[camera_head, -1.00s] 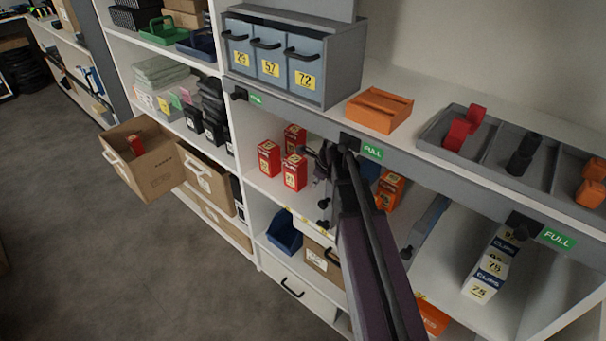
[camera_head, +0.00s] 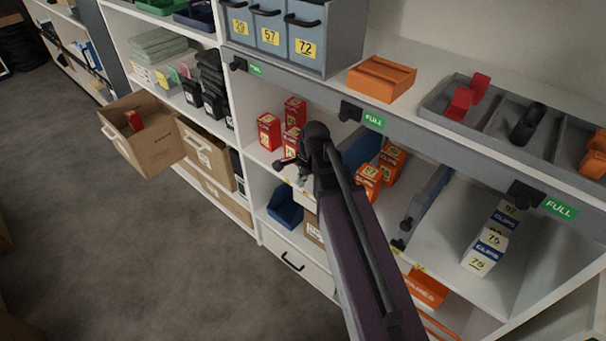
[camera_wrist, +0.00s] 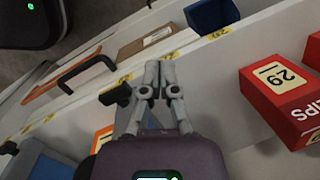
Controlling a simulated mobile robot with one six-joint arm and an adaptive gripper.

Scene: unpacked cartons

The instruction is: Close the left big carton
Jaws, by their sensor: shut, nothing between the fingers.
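The left big carton (camera_head: 165,149) is a brown box pulled out from the shelf unit at the left in the head view, with its top open. A small red item (camera_head: 134,120) stands inside it. It has a pale handle (camera_head: 113,141) on its front. My gripper (camera_wrist: 160,68) shows in the wrist view with its fingers together and nothing between them. In the head view my gripper is mostly hidden by my arm, near the middle shelf, well to the right of the carton.
A second carton (camera_head: 206,160) sits in the shelf beside the open one. Red boxes (camera_head: 269,131) and orange boxes (camera_head: 391,160) stand on the middle shelf near my arm. A drawer with a black handle (camera_head: 292,262) is below. Floor (camera_head: 130,260) in front of the carton is clear.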

